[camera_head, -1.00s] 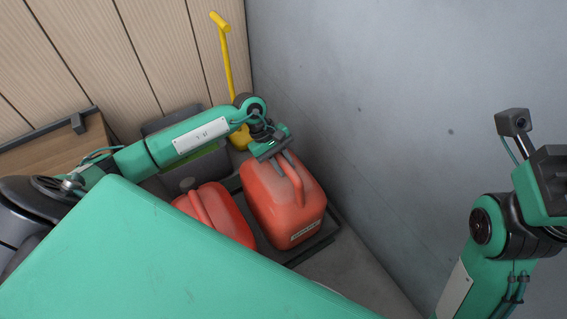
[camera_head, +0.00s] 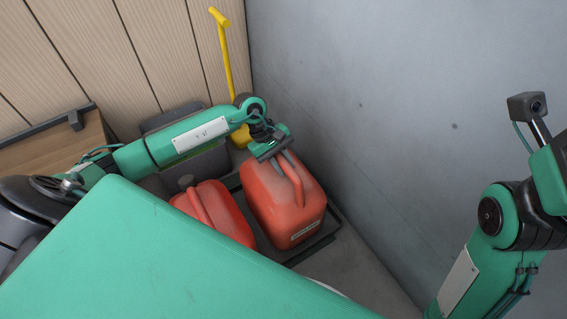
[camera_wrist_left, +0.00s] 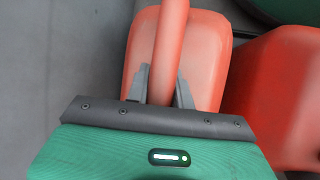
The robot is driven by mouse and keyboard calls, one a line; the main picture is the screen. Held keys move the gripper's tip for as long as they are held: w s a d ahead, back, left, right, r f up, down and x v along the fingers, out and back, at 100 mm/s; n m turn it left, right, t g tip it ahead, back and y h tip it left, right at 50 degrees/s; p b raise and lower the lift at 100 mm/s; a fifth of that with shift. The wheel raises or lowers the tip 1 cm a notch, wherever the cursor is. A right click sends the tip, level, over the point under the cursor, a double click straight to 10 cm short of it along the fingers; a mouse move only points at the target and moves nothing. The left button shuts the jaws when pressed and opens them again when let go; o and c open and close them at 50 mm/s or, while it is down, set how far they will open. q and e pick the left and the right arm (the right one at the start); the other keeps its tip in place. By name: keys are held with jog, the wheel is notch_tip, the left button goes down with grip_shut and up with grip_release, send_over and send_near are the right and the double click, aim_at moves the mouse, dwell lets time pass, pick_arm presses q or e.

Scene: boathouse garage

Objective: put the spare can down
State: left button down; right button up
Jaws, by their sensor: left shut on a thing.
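The red can in my left gripper, with a white label low on its side (camera_head: 283,212), stands upright over the dark tray (camera_head: 322,240). My left gripper (camera_head: 284,166) is shut on its top handle. In the left wrist view the two fingers (camera_wrist_left: 160,85) close on either side of the handle of this can (camera_wrist_left: 205,60). A second red can (camera_head: 226,218) is beside it to the left, partly hidden by my green body; it also shows in the left wrist view (camera_wrist_left: 280,95). I cannot tell whether the held can's base touches the tray. My right gripper is out of frame.
A grey wall (camera_head: 400,110) rises close on the right. A dark grey container (camera_head: 205,165) and a yellow-handled tool (camera_head: 226,60) stand behind the cans. A wooden bench (camera_head: 60,145) is at the left. Bare floor shows in front of the tray.

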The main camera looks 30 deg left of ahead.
aim_at(278, 155)
pick_arm(q)
jog(key=shift+w, duration=0.1)
jog(key=c, duration=1.1)
grip_release()
jog(key=shift+f, duration=0.15)
jog(key=c, duration=0.4)
jog(key=shift+p+v, duration=0.85)
jog(key=shift+v, duration=2.55)
